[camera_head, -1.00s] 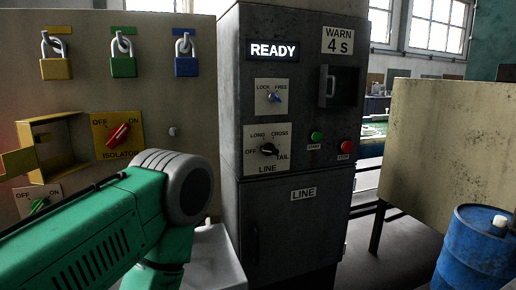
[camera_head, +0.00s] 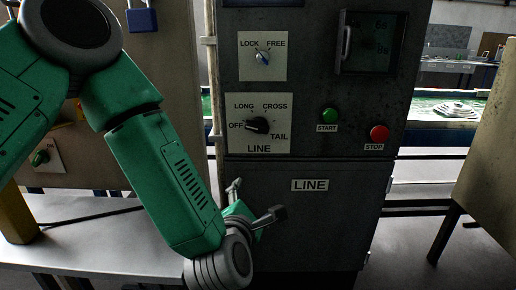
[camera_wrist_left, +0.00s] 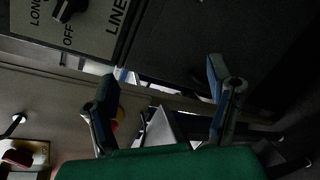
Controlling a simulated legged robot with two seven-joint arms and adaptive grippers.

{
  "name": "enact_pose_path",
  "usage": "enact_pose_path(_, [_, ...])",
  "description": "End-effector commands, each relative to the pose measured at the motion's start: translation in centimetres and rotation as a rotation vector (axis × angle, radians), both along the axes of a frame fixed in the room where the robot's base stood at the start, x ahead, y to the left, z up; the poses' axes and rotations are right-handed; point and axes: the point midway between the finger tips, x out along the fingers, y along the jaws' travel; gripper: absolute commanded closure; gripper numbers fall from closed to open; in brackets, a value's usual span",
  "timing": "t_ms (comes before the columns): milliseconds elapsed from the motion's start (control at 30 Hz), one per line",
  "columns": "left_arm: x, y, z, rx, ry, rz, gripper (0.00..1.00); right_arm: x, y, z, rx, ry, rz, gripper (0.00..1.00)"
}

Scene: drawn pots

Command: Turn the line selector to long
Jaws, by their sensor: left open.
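The line selector (camera_head: 257,125) is a black knob on a white plate marked OFF, LONG, CROSS and TAIL, on the dark cabinet. Its pointer end is toward OFF at the left. It also shows at the top left of the left wrist view (camera_wrist_left: 68,9), rotated. My left gripper (camera_head: 256,202) is below the selector, in front of the lower cabinet door, apart from the knob. In the left wrist view its two fingers (camera_wrist_left: 163,92) are spread with nothing between them. My right gripper is not in view.
Above the selector is a LOCK/FREE switch (camera_head: 263,58). To the right are a green START button (camera_head: 330,115) and a red STOP button (camera_head: 380,133). A blue padlock (camera_head: 141,19) hangs on the left board. A pale bench (camera_head: 90,235) stands at lower left.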

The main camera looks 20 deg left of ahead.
Motion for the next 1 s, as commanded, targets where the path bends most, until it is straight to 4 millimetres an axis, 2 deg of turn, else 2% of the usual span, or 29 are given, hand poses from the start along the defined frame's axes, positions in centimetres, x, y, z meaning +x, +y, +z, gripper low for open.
enact_pose_path(33, [0.8, -0.3, 3.2, -0.132, -0.085, 0.067, 0.26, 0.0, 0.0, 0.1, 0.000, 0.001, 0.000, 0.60])
enact_pose_path(100, [1.3, -0.7, 6.5, -0.287, -0.180, 0.139, 0.26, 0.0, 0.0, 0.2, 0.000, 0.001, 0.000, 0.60])
enact_pose_path(200, [1.6, -1.1, 9.7, -0.440, -0.275, 0.200, 0.26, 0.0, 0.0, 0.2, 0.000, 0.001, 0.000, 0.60])
enact_pose_path(300, [1.8, -1.3, 11.2, -0.517, -0.323, 0.229, 0.26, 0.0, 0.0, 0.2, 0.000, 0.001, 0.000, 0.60])
enact_pose_path(467, [3.2, -0.8, 11.6, -0.539, -0.337, 0.238, 0.26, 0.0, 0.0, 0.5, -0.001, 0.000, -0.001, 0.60])
enact_pose_path(800, [9.9, 2.1, 11.4, -0.543, -0.335, 0.238, 0.26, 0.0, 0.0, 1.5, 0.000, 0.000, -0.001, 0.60])
enact_pose_path(1000, [13.1, 2.4, 11.4, -0.537, -0.333, 0.235, 0.26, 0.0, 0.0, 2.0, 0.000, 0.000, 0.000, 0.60])
